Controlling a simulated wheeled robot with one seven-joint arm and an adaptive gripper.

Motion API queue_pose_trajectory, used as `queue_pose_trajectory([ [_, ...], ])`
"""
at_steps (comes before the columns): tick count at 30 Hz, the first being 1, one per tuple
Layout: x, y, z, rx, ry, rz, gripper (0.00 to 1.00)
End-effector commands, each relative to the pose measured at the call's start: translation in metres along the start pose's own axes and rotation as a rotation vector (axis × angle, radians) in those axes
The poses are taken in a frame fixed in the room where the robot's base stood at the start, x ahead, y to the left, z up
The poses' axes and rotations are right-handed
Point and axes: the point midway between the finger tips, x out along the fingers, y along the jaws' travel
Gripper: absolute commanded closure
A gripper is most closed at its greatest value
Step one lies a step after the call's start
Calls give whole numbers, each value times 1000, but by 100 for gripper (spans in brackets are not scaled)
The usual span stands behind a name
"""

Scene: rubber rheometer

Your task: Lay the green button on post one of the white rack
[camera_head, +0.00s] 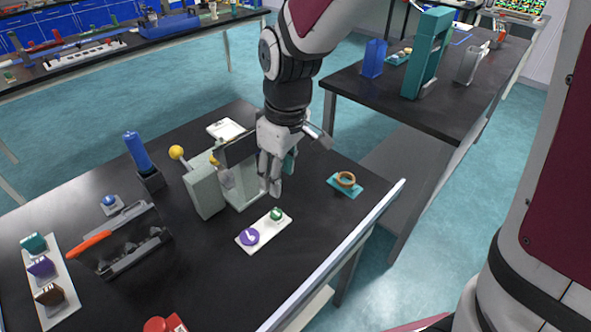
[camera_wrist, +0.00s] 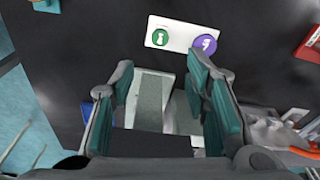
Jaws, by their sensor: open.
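The green button (camera_head: 277,214) lies at the far right end of a small white plate (camera_head: 264,231) on the dark bench. A purple button (camera_head: 250,237) lies at the plate's other end. In the wrist view the green button (camera_wrist: 160,38) and purple button (camera_wrist: 206,45) show at the top, beyond the fingertips. A long white rack (camera_head: 60,312) at the left holds teal, purple and brown pieces in a row; I cannot tell its posts apart. My gripper (camera_head: 269,180) is open and empty, pointing down, above and behind the small plate, apart from the green button.
A grey-green instrument (camera_head: 204,192) with a clear panel stands beside my gripper. A copper ring sits on a teal mat (camera_head: 345,190) at right. Bare bench lies between the plate and front edge.

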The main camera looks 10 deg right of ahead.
Motion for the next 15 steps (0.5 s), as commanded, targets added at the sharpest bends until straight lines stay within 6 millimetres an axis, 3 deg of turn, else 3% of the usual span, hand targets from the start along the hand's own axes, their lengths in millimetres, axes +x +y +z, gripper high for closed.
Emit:
queue_pose_trajectory([
  [5, -7, 1, 4, 16, 4, 7, 57],
  [8, -26, 3, 17, 66, 17, 30, 57],
  [15, -93, 2, 82, 310, 80, 113, 57],
])
